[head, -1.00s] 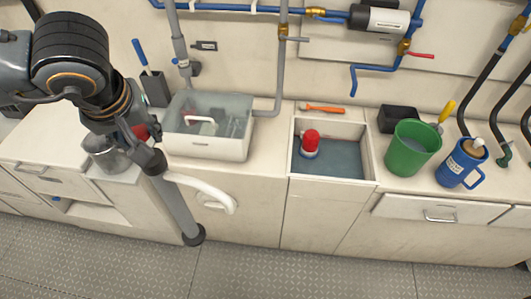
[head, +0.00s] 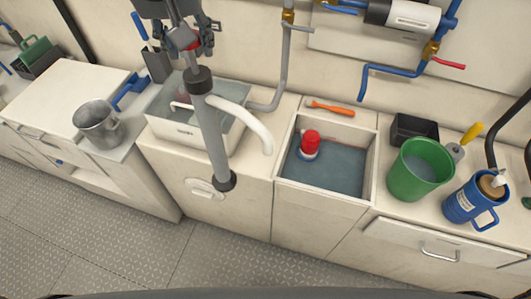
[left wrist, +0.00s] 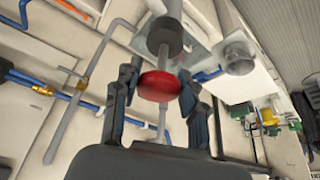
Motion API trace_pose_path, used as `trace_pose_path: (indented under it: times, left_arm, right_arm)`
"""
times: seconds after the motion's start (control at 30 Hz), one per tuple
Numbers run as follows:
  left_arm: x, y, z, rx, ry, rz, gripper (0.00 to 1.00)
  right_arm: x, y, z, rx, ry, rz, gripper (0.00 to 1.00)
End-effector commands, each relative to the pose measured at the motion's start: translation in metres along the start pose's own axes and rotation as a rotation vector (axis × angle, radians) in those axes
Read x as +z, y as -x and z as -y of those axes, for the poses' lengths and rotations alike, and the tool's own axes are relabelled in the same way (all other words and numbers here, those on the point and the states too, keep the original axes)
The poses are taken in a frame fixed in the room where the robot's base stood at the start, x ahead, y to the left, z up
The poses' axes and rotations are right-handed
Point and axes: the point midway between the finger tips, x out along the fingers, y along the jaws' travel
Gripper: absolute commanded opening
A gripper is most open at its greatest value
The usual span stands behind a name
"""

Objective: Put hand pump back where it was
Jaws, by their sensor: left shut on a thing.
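The hand pump (head: 212,145) is a grey tube with dark end collars, a curved white hose and a red knob at its top. In the head view it hangs nearly upright, its lower end leaning slightly right, in front of the clear bin (head: 168,128) and the cabinet face. My left gripper (head: 188,42) is shut on the red knob. The left wrist view shows the red knob (left wrist: 159,86) between the two fingers, with the grey tube beyond. The bin is partly hidden by the pump. My right gripper is not in view.
An open recessed basin (head: 285,170) with a red-topped object (head: 310,143) is right of the pump. An orange tool (head: 331,107) lies behind it. A green bucket (head: 418,172) and blue jug (head: 474,198) stand farther right. A metal pot (head: 97,126) stands left.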

Motion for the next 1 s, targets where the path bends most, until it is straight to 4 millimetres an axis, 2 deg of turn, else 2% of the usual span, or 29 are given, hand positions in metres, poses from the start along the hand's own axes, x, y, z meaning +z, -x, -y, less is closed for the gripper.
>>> trace_pose_path:
  times: [0.03, 0.2, 0.4, 0.57, 0.73, 0.87, 1.0]
  left_arm:
    - [-0.007, 0.011, -0.017, 0.020, -0.036, -0.005, 0.00]
    - [-0.019, 0.050, -0.064, 0.076, -0.171, -0.003, 0.00]
    - [-0.020, 0.082, -0.101, 0.127, -0.298, -0.003, 0.00]
    - [-0.019, 0.095, -0.115, 0.149, -0.353, -0.003, 0.00]
    - [-0.019, 0.099, -0.118, 0.154, -0.366, -0.003, 0.00]
    - [-0.024, 0.095, -0.118, 0.153, -0.363, -0.001, 0.00]
    - [-0.038, 0.081, -0.119, 0.152, -0.362, 0.001, 0.00]
  right_arm:
    - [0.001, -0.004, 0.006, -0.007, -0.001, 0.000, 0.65]
    - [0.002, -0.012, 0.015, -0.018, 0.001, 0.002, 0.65]
    - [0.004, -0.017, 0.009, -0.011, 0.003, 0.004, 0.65]
    - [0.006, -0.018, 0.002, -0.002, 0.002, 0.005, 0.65]
    - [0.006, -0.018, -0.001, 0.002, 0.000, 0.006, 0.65]
    - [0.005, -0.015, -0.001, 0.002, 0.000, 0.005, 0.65]
    - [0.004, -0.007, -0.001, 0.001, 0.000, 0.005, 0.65]
